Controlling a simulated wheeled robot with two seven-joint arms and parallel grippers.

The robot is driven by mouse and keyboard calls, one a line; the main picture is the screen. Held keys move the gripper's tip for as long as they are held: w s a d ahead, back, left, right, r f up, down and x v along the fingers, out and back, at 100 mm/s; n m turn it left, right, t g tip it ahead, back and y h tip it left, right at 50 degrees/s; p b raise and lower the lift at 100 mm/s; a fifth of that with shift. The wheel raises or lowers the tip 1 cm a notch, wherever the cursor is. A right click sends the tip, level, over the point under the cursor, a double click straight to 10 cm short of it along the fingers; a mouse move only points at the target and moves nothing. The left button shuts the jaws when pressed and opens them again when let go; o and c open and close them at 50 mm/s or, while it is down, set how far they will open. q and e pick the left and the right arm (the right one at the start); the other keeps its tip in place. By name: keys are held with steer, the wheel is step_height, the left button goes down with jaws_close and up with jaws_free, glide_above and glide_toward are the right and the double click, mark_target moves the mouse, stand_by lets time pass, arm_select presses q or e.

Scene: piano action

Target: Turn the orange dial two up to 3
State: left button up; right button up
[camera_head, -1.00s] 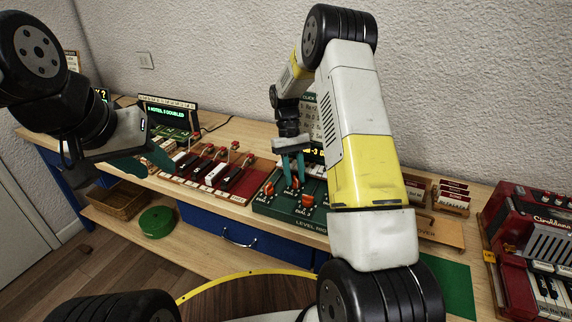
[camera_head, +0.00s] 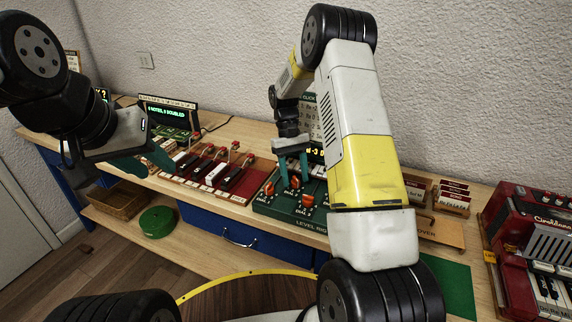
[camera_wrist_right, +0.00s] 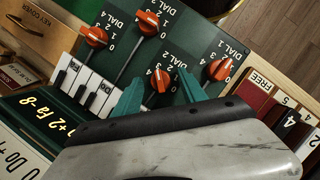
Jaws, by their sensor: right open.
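The orange dial two (camera_wrist_right: 160,78) stands on the dark green dial panel (camera_wrist_right: 196,28). In the right wrist view it sits between the two teal fingers of my right gripper (camera_wrist_right: 160,92), with a finger on either side. It also shows between the fingertips in the head view (camera_head: 295,183). My right gripper (camera_head: 294,176) is open around the dial. I cannot read clearly which number it points at. My left gripper (camera_head: 148,162) is open and empty, above the left part of the bench.
Other orange dials are close by: dial one (camera_wrist_right: 220,68), dial three (camera_wrist_right: 147,22) and dial four (camera_wrist_right: 95,36). A red-based row of keys (camera_head: 215,172) lies left of the panel. A red accordion (camera_head: 545,225) stands at the right.

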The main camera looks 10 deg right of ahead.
steer(key=v, duration=0.7)
steer(key=shift+r, duration=0.35)
steer(key=shift+w, duration=0.15)
step_height(320, 180, up, 9)
steer(key=t, duration=0.2)
glide_above(294, 183)
steer(key=s+r+t+y, duration=0.2)
steer(key=s+r+t, duration=0.1)
steer(key=s+r, duration=0.4)
steer(key=s+a+r+m+t+y, duration=0.1)
steer(key=s+t, duration=0.4)
steer(key=s, duration=1.1)
steer(key=shift+s+a+r+m+t, duration=0.3)
steer(key=shift+r+m, duration=0.1)
steer(key=shift+r, duration=0.2)
